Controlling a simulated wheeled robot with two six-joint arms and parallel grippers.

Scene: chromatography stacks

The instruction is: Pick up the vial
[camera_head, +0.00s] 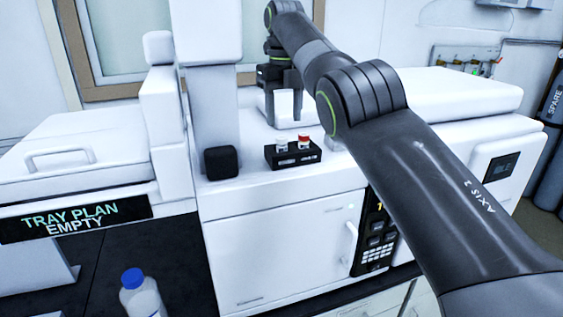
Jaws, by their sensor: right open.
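Two small vials stand in a small black rack (294,158) on top of the white instrument (275,200). One is a vial with a whitish cap (282,145); the other is a vial with a red cap (304,142). My right gripper (284,118) points down above the instrument top, behind the rack in this view. Its two fingers are apart with nothing seen between them, and it is clear of both vials. My left gripper is not in view.
A white tower (211,90) with a black block (221,162) stands left of the rack. A lidded white unit (85,150) with a "TRAY PLAN EMPTY" sign (75,217) is further left. A blue-capped bottle (140,293) stands on the dark bench. My right arm covers much of the right side.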

